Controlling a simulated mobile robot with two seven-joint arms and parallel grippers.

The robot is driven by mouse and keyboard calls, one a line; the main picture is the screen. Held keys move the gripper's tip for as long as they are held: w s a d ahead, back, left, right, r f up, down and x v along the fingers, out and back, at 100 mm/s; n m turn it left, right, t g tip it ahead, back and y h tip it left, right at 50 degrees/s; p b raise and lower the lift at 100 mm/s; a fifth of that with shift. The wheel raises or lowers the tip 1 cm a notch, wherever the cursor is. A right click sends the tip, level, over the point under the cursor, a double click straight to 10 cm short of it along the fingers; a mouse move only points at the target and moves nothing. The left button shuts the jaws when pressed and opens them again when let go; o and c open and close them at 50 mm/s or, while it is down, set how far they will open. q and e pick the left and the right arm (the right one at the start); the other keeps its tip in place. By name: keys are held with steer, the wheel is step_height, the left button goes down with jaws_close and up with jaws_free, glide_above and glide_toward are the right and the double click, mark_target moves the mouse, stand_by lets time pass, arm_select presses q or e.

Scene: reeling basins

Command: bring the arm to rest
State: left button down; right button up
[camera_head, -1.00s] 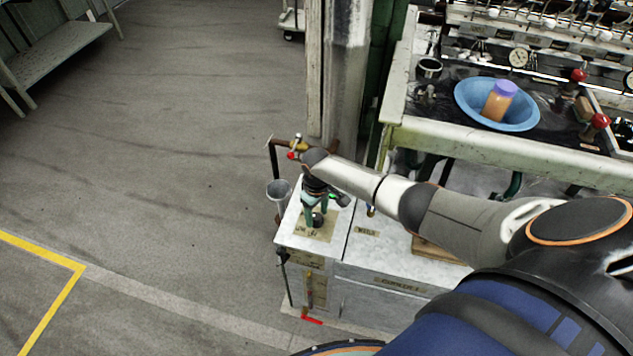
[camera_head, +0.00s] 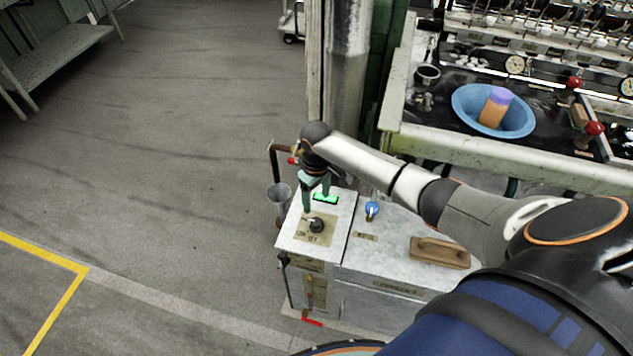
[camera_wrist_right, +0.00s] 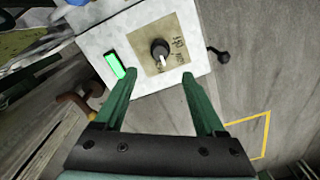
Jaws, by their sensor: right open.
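My right gripper (camera_head: 316,203) is open and empty, raised over the grey control box (camera_head: 290,242). In the right wrist view its two green fingers (camera_wrist_right: 158,76) stand apart with nothing between the tips. A black rotary knob (camera_head: 317,225) sits on a tan label plate on the box top, apart from the fingers. The knob also shows beyond the fingertips in the right wrist view (camera_wrist_right: 160,48). A green lit indicator (camera_head: 327,199) is beside the plate, partly behind a finger in the head view. My left gripper is not in view.
A blue valve knob (camera_head: 372,209) and a brown wooden block (camera_head: 440,252) are on the counter to the right.

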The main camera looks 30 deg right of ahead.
step_height(320, 180, up, 2)
steer(key=shift+r, duration=0.1)
stand_by(0.5)
steer(key=s+a+f+t+y, duration=0.3)
steer(key=s+a+f+t, duration=0.1)
steer(key=s+a+f, duration=0.7)
steer(key=s+a+r+t, duration=0.2)
steer(key=s+r+t, duration=0.3)
steer(key=s, duration=0.3)
steer(key=shift+s+r+m+h, duration=0.3)
steer(key=shift+s+r, duration=0.1)
